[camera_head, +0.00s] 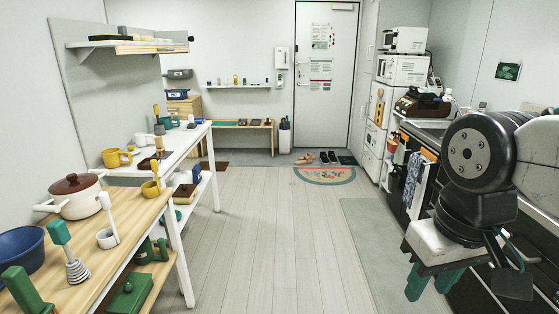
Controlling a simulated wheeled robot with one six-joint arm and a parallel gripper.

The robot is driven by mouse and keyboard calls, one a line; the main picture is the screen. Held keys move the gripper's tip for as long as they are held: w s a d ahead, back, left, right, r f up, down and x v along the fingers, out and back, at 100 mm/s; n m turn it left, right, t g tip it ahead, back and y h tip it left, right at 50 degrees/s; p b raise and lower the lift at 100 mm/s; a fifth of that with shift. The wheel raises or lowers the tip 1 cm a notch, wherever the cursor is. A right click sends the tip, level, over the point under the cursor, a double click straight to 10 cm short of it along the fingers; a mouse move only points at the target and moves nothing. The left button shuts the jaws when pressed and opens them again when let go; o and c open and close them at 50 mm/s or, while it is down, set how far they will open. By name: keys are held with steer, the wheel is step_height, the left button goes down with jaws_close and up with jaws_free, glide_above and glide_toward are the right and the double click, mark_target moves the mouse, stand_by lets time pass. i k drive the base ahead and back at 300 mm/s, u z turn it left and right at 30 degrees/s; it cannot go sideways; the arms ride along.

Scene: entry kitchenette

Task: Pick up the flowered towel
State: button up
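A blue-and-white patterned towel (412,178), which looks like the flowered one, hangs on the front of the right-hand counter. Its pattern is too small to make out clearly. My gripper (434,282) is at the lower right, pointing down, nearer to me than the towel. Its two green fingers are apart with nothing between them. The gripper does not touch the towel.
A white cloth (426,185) hangs beside the towel, close to my arm. A dark appliance (424,103) stands on the counter. A wooden table (134,222) with a pot and utensils runs along the left. The floor (265,240) between is clear.

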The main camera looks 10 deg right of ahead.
mark_target(416, 170)
steer(key=z, duration=0.3)
steer(key=i, duration=1.95)
steer(key=z, duration=0.9)
steer(key=i, duration=2.1)
steer(key=z, duration=0.35)
